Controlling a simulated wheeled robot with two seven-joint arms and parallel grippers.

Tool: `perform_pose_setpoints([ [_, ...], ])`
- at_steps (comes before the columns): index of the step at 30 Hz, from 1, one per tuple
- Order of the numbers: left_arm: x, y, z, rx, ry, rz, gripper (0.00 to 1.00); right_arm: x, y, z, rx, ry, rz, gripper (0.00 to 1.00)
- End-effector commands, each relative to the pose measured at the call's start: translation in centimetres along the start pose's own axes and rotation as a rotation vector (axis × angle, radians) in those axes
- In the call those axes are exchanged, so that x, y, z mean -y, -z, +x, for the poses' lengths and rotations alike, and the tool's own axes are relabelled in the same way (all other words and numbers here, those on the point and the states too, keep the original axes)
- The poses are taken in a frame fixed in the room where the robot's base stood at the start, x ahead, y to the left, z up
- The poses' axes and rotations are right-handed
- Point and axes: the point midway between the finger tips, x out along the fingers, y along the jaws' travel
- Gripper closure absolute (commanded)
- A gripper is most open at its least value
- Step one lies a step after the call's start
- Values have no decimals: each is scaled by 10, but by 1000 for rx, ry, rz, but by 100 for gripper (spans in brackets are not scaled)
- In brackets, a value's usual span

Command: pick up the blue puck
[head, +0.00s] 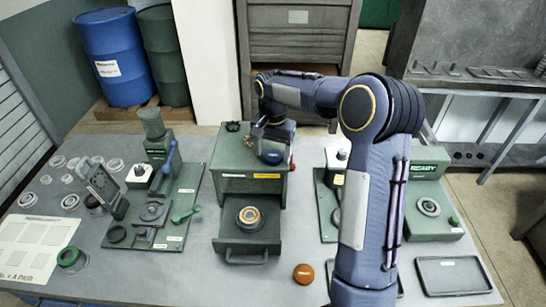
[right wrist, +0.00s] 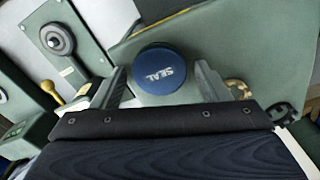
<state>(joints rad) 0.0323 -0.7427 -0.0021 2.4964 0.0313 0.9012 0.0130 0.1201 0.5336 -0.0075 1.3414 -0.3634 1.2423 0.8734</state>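The blue puck (head: 272,157), marked SEAL, is on the top of the green cabinet (head: 232,185), near its front right. In the right wrist view the puck (right wrist: 158,72) sits between my right gripper's two fingers (right wrist: 160,84), with a visible gap on each side. My right gripper (head: 270,142) is open and reaches down at the puck from behind in the head view. The fingers partly hide behind the wrist there. My left gripper is not in view.
The cabinet's drawer (head: 247,244) is open, with a ringed part (head: 249,217) in it. An orange puck (head: 303,273) lies on the grey table (head: 180,275). A green press (head: 155,150) stands left. A READY machine (head: 428,190) and black tray (head: 453,277) are right.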

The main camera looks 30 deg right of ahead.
Motion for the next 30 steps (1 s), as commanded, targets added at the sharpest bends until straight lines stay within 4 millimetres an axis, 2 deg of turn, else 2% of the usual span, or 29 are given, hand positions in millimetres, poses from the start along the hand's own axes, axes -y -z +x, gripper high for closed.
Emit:
perform_pose_setpoints([
  [1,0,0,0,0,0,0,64,0,0,0,0,0,0,38],
  [9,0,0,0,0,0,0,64,0,0,0,-1,0,0,73],
  [20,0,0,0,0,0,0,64,0,1,-7,-3,2,0,73],
  [26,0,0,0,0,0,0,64,0,1,-32,-5,4,1,73],
  [30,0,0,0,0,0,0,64,-14,-18,-60,-5,5,-1,73],
])
